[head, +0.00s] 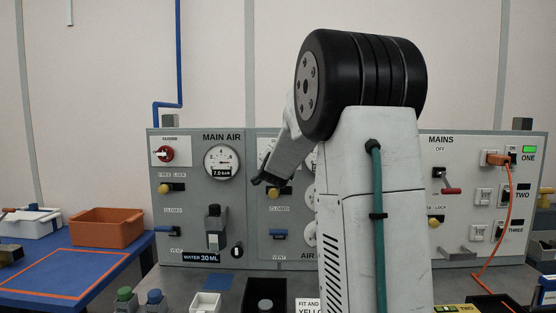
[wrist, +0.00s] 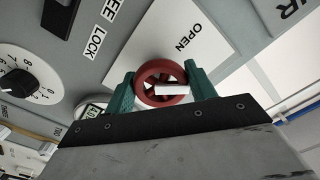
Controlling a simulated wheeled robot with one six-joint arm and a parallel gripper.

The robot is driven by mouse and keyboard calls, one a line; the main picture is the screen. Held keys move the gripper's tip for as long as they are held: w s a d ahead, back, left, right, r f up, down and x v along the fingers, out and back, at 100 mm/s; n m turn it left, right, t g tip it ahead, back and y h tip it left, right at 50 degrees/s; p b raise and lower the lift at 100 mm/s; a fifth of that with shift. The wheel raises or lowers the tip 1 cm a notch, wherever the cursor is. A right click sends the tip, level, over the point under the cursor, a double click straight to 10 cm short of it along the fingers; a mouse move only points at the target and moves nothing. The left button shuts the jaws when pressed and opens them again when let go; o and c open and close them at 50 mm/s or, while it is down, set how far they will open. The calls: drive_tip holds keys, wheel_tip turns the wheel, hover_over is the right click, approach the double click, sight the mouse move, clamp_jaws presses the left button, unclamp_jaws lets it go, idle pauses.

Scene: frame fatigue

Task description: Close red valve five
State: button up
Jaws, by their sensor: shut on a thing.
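A red valve wheel (wrist: 158,67) on a white plate (wrist: 191,40) marked OPEN is in the middle of the wrist view. My gripper (wrist: 161,86) has its green fingers on opposite sides of the wheel and is shut on it. A white bar or tag crosses the wheel; I cannot read a number five. In the head view my gripper (head: 262,179) reaches the second panel, right of the MAIN AIR panel, and my arm hides the held wheel. Another red valve (head: 166,154), under a CLOSED label, sits at the upper left of the MAIN AIR panel.
A pressure gauge (head: 222,161) and a yellow knob (head: 166,188) are on the MAIN AIR panel. The MAINS panel (head: 461,153) at right has an orange cable (head: 508,215). An orange bin (head: 105,228) stands on a blue table at left. Small containers stand in front of the panels.

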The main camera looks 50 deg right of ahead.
drive_tip(key=m, duration=0.4)
drive_tip(key=shift+r+m, duration=0.1)
drive_tip(key=shift+m, duration=0.2)
drive_tip(key=shift+r+m, duration=0.1)
drive_tip(key=shift+m, duration=1.6)
drive_tip(key=o, duration=1)
drive_tip(key=shift+d, duration=0.1)
drive_tip(key=v, duration=0.8)
drive_tip(key=shift+w, duration=0.1)
